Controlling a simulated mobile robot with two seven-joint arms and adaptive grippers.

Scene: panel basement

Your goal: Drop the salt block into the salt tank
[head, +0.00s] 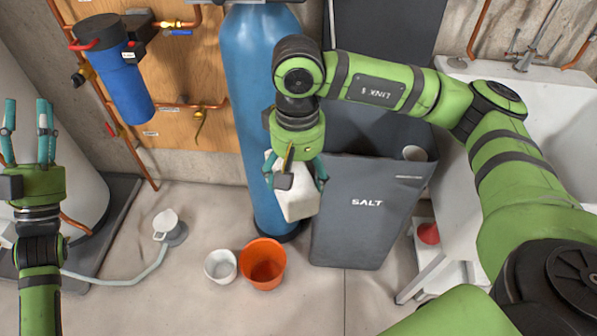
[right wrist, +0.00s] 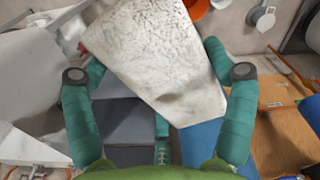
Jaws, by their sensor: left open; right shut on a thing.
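The white salt block (head: 298,206) hangs tilted from my right gripper (head: 294,181), which is shut on it. In the head view it overlaps the left edge of the dark grey salt tank (head: 365,225), marked SALT, and the blue cylinder. In the right wrist view the block (right wrist: 165,62) fills the space between the teal fingers; a dark grey surface below it there (right wrist: 122,125) looks like the tank. The tank's top is open, partly hidden by my right arm. My left gripper (head: 28,118) is open and empty at the far left, fingers up.
A tall blue cylinder (head: 262,90) stands left of the tank. An orange bucket (head: 263,262) and a white bucket (head: 221,265) are on the floor before it. A white sink (head: 530,110) stands right, a blue filter (head: 115,70) hangs left.

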